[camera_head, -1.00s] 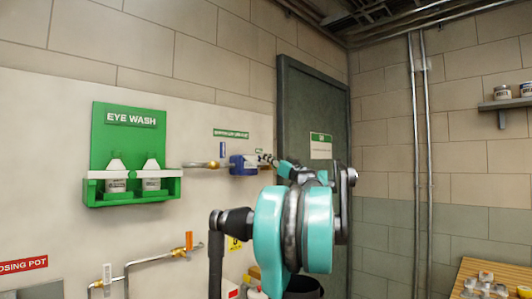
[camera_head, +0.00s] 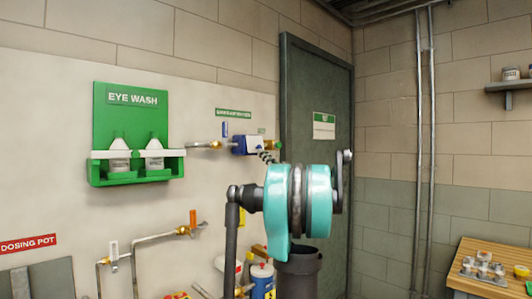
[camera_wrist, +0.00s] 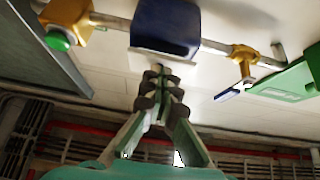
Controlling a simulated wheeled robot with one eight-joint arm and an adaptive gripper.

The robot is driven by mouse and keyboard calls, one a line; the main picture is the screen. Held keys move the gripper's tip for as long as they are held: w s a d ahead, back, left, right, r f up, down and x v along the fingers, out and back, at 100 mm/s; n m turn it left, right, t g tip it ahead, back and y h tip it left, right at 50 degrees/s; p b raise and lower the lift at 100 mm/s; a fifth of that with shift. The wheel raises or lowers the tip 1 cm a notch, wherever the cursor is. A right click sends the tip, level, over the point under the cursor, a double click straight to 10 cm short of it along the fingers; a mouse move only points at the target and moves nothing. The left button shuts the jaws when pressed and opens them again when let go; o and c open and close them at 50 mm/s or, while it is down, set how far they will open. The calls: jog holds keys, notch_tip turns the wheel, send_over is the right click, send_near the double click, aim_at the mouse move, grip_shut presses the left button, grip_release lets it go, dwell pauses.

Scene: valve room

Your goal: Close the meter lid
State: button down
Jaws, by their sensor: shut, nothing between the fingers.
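The meter (camera_head: 245,145) is a small blue box on the wall pipe, left of the dark door. In the wrist view the dark blue meter (camera_wrist: 165,28) is at the top centre, with a pale lower edge. I cannot tell clearly how far its lid stands open. My gripper (camera_wrist: 160,72) is shut and empty, its dark fingertips together just below the meter's edge in the wrist view. Any contact is unclear. In the head view my gripper (camera_head: 266,157) is small, at the meter's lower right, partly hidden by my teal arm.
The pipe carries a brass valve with a blue handle (camera_head: 225,131) left of the meter. A green eye wash station (camera_head: 135,165) hangs farther left. A lower pipe has an orange-handled valve (camera_head: 193,217). A wooden table (camera_head: 470,252) stands at right.

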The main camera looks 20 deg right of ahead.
jog(key=shift+w+a+f, duration=0.25)
jog(key=shift+w+f, duration=0.1)
jog(key=shift+w, duration=0.2)
dwell(0.4)
